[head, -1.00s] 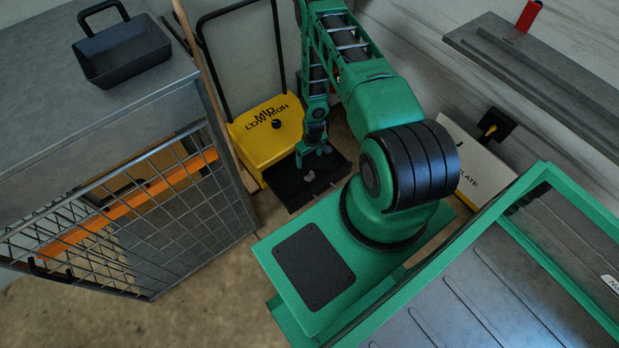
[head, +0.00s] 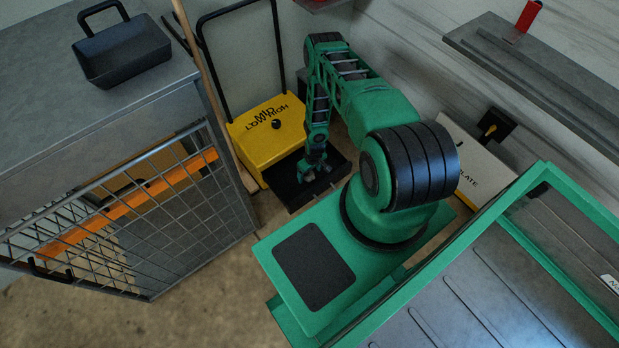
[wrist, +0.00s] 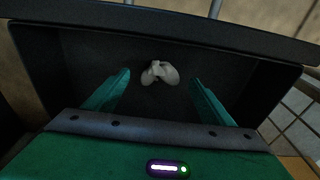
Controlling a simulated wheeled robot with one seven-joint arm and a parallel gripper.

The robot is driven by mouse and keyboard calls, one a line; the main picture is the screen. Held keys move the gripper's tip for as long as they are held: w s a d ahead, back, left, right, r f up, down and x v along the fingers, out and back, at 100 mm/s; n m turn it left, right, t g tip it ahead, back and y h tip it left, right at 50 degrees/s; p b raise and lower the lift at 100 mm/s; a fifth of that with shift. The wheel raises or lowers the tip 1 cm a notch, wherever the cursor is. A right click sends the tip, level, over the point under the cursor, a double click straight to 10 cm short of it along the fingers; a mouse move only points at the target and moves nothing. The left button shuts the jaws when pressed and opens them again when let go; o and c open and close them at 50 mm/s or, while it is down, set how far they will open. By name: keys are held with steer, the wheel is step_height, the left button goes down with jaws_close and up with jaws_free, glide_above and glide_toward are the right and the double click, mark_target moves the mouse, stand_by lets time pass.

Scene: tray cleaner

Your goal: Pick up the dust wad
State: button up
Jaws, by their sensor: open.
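The dust wad (wrist: 159,74) is a small pale grey lump lying in the dark tray (wrist: 90,60) in the wrist view. It also shows as a small grey spot in the head view (head: 309,177), partly covered by my gripper. My gripper (wrist: 158,84) is open, with one green finger on each side of the wad in the picture. In the head view my gripper (head: 315,172) hangs down over the tray (head: 290,191). I cannot tell whether the fingertips are level with the wad or above it.
The yellow machine (head: 262,130) with a black handle stands behind the tray. A pale box (head: 470,160) stands at right.

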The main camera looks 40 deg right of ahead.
steer(key=shift+w+f, duration=0.1)
steer(key=shift+f, duration=1.1)
steer(key=shift+c, duration=0.7)
steer(key=c, duration=1)
steer(key=shift+r, duration=0.1)
